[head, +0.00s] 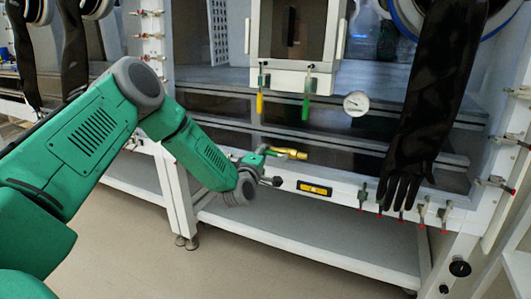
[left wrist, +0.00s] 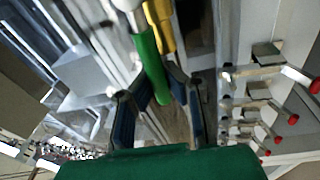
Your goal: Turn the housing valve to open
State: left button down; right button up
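A yellow fitting (head: 290,153) lies horizontally at the front of the glovebox, just beyond my left gripper (head: 262,170) in the head view. A green handle and a yellow piece show close up in the left wrist view: the green handle (left wrist: 150,65) points down toward my left gripper (left wrist: 163,100), and the yellow piece (left wrist: 160,25) is behind it. The dark fingers are apart, with the green handle's lower end at the gap between them. I cannot tell whether they touch it. My right gripper is not in view.
A yellow handle (head: 260,103) and a green handle (head: 306,105) hang under the white housing, beside a round gauge (head: 356,104). A black glove (head: 420,110) hangs at right. Small red-tipped valves (head: 422,212) line the front rail. The lower shelf (head: 300,235) is clear.

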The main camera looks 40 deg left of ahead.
pick_arm(q)
jog(key=shift+s+a+f+n+b, duration=0.1)
jog(key=shift+s+f+n+b, duration=0.15)
jog(key=shift+f+n, duration=0.45)
jog(key=shift+f+g, duration=0.1)
jog(key=shift+g, duration=0.2)
jog(key=c, duration=1.6)
grip_release()
jog(key=shift+o, duration=0.2)
jog(key=shift+y, duration=0.3)
jog(key=shift+r, duration=0.2)
jog(key=v, duration=1.2)
jog(key=shift+a+f, duration=0.2)
